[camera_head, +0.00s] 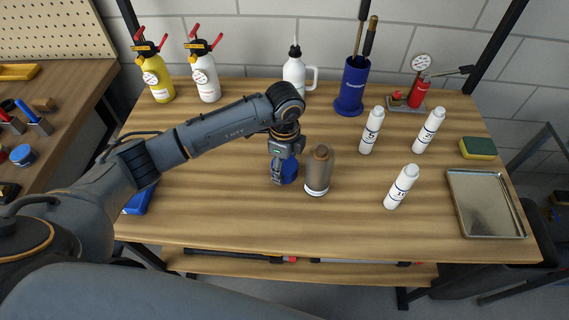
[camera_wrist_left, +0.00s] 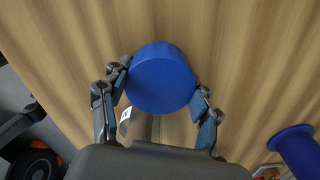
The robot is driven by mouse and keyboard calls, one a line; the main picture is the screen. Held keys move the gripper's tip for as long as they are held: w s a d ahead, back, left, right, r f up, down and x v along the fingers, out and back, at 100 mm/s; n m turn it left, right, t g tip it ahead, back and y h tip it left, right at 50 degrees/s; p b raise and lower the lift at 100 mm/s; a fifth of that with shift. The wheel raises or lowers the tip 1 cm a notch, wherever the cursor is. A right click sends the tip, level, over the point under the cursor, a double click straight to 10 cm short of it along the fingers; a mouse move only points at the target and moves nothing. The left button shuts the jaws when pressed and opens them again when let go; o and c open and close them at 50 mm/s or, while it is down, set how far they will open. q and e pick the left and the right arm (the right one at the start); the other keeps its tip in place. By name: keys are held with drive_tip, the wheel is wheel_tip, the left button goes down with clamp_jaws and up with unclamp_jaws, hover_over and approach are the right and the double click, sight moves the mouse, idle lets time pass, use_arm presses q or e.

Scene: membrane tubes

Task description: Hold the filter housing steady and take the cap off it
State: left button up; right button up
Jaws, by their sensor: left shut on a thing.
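The filter housing (camera_head: 318,178) stands upright near the middle of the table, a brownish see-through cylinder with a pale band at its foot and a brown top. No blue cap sits on it. My left gripper (camera_head: 284,172) is just left of it, shut on the round blue cap (camera_head: 290,170). In the left wrist view the cap (camera_wrist_left: 160,78) fills the space between the fingers, and part of the housing (camera_wrist_left: 141,126) shows beyond it. The cap's height above the table is hard to tell. My right gripper is not in view.
White tubes (camera_head: 401,187) stand to the right, with a metal tray (camera_head: 485,232) and a sponge (camera_head: 478,148). Sprayers (camera_head: 204,78), a white bottle (camera_head: 294,72), a blue holder (camera_head: 352,88) and a gauge pump (camera_head: 415,92) line the back. The front middle is clear.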

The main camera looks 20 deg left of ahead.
use_arm(q)
drive_tip(key=shift+f, duration=0.25)
drive_tip(key=shift+f, duration=0.2)
drive_tip(key=o, duration=1.3)
